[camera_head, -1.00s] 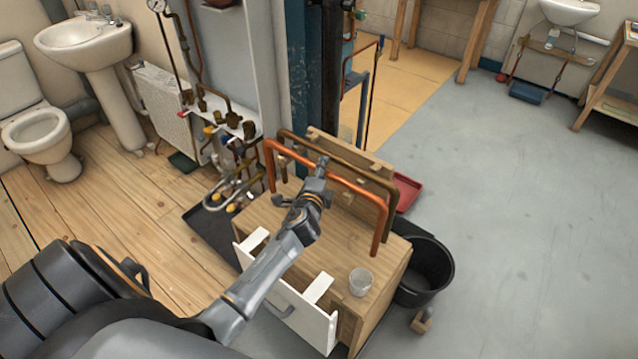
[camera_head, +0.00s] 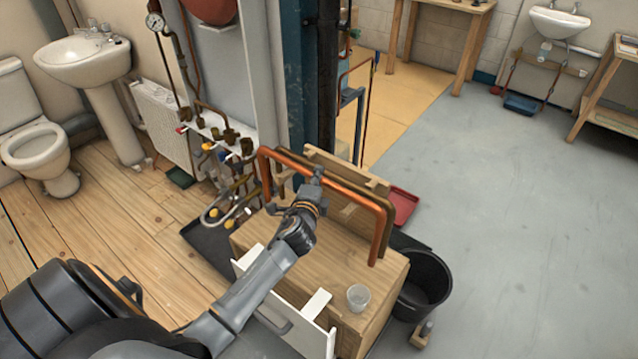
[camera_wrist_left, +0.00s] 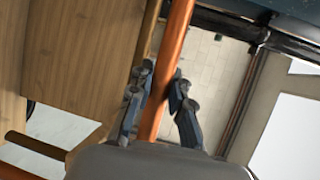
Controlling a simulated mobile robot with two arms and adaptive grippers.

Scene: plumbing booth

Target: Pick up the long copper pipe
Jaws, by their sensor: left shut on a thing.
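A bright copper pipe (camera_head: 345,190), bent down at both ends like a wide U turned over, is above the wooden cabinet (camera_head: 340,262). My left gripper (camera_head: 316,182) is shut on the middle of its top run. In the left wrist view, the pipe (camera_wrist_left: 175,50) passes between the two fingers (camera_wrist_left: 163,88), which touch or nearly touch it on both sides. A darker, similarly bent pipe (camera_head: 293,154) stands close behind it by a wooden rack (camera_head: 345,158). I cannot tell whether the bright pipe's lower ends clear the cabinet top. My right gripper is out of view.
A clear glass (camera_head: 357,298) stands at the cabinet's front right corner. The white-fronted drawer (camera_head: 306,335) is pulled out. A black bucket (camera_head: 424,285) and red tray (camera_head: 402,206) are to the right. Valves and hoses crowd the left. Grey floor at right is open.

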